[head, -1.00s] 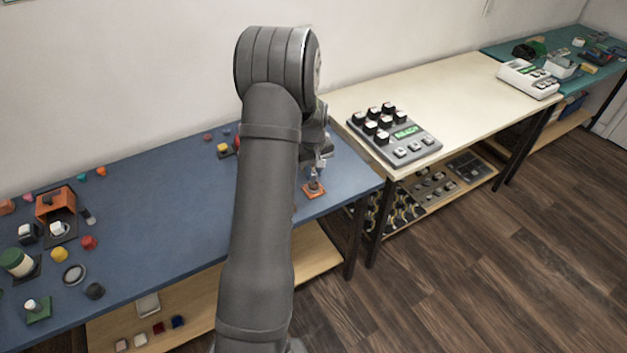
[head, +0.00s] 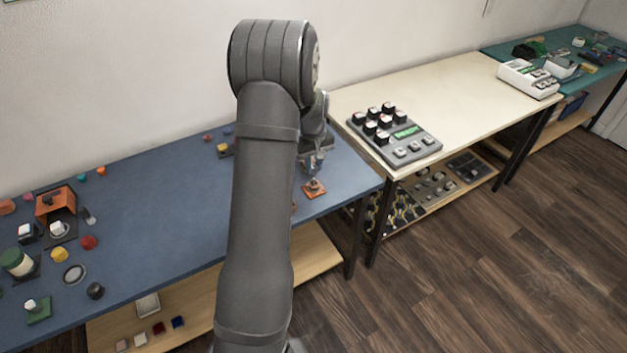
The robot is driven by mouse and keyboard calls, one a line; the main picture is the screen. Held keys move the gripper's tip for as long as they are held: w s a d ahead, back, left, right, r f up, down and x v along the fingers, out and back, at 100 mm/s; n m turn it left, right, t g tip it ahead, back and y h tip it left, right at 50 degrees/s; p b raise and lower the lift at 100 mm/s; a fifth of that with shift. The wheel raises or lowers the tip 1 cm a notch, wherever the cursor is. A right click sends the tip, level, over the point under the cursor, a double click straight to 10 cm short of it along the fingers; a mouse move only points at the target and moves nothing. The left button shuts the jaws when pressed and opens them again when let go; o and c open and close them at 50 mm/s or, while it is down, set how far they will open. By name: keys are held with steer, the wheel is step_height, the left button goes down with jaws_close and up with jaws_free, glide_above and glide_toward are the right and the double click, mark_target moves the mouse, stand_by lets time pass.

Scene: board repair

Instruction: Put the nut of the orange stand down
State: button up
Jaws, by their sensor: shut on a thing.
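The orange stand (head: 314,190) is a small square base near the right front corner of the blue table. My gripper (head: 315,171) is directly above it, pointing down, and is shut on the nut. The nut is too small and too covered by the fingers to make out. I cannot tell whether it touches the stand. My arm hides part of the table to the left of the stand.
The blue table (head: 150,220) holds several small parts at its left, among them an orange box (head: 55,203) and a green stand (head: 39,311). A cream table (head: 450,95) with a grey keypad device (head: 395,137) stands to the right. The blue table's middle is mostly clear.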

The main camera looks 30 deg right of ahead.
steer(key=shift+r, duration=0.35)
steer(key=a+r+n, duration=0.2)
steer(key=a+n, duration=0.3)
steer(key=a, duration=0.1)
steer(key=shift+n, duration=0.3)
steer(key=w+a+f, duration=0.2)
steer(key=w, duration=0.1)
steer(key=w+a+f, duration=0.2)
steer(key=w, duration=0.1)
steer(key=w+a+f, duration=0.2)
steer(key=w+a, duration=0.1)
steer(key=shift+w+f, duration=0.15)
steer(key=shift+f, duration=0.05)
steer(key=shift+w+a+f, duration=0.3)
steer(key=shift+w+f, duration=0.05)
steer(key=shift+f, duration=1.9)
steer(key=shift+f, duration=0.15)
steer(key=o, duration=0.9)
steer(key=shift+c, duration=0.2)
